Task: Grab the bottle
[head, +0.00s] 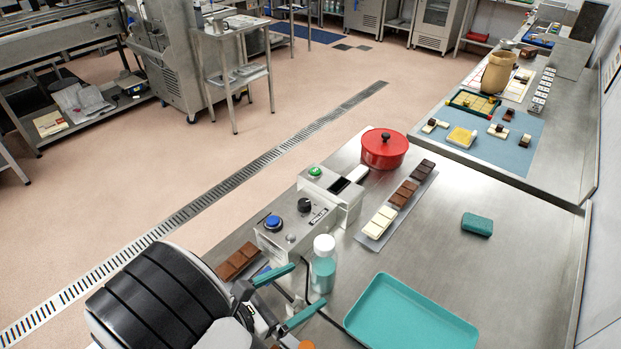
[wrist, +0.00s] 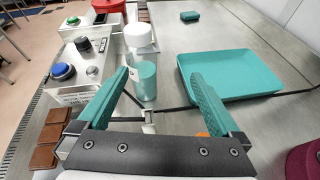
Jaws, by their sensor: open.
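The bottle (head: 323,267) stands upright on the steel table, with a white cap and teal contents in a clear body. In the wrist view the bottle (wrist: 143,68) stands ahead of the jaws, between the left finger and the tray, nearer the left finger's line. My gripper (head: 291,299) has two teal fingers and is open and empty, just left of and below the bottle in the head view. In the wrist view my gripper (wrist: 163,100) shows its fingers wide apart. No contact with the bottle is clear.
A teal tray (head: 408,318) lies right of the bottle. A control box (head: 298,224) with buttons stands close behind it. Chocolate bars (head: 397,204), a red pot (head: 384,149) and a teal sponge (head: 477,224) lie farther back. A black cable (wrist: 130,98) runs near the bottle's base.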

